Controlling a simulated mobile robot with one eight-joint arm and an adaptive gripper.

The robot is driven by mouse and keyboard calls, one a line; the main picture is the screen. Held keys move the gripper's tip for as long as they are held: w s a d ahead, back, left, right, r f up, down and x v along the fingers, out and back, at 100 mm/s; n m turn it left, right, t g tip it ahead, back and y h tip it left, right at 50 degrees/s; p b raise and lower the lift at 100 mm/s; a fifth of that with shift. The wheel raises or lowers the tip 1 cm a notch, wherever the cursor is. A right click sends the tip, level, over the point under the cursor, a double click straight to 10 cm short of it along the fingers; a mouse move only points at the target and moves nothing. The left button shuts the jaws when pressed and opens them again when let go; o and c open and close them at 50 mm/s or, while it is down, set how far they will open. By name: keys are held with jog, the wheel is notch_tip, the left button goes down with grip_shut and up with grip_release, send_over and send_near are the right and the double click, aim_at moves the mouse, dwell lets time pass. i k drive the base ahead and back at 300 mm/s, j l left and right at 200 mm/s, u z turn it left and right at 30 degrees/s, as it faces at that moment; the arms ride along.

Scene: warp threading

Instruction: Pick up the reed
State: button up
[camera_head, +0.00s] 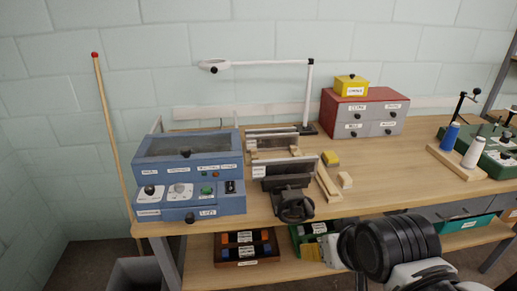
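A slatted metal frame that looks like the reed (288,168) stands upright on the workbench, above a dark vise-like clamp (295,205). I cannot tell whether the clamp grips it. A similar long frame (272,138) stands behind it in a rack, and too little detail shows to tell which of the two is the reed. My arm comes in at the bottom right with a black ribbed part, low in front of the bench and apart from both frames. I cannot make out my gripper's fingers, or whether it holds anything.
A blue control box (190,172) stands left of the frames. A white lamp (308,95) and a red-grey drawer cabinet (365,112) are behind. Spools (472,152) stand farther right; the bench top (395,175) between is clear.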

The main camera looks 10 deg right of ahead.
aim_at(309, 164)
jog(key=i, duration=0.9)
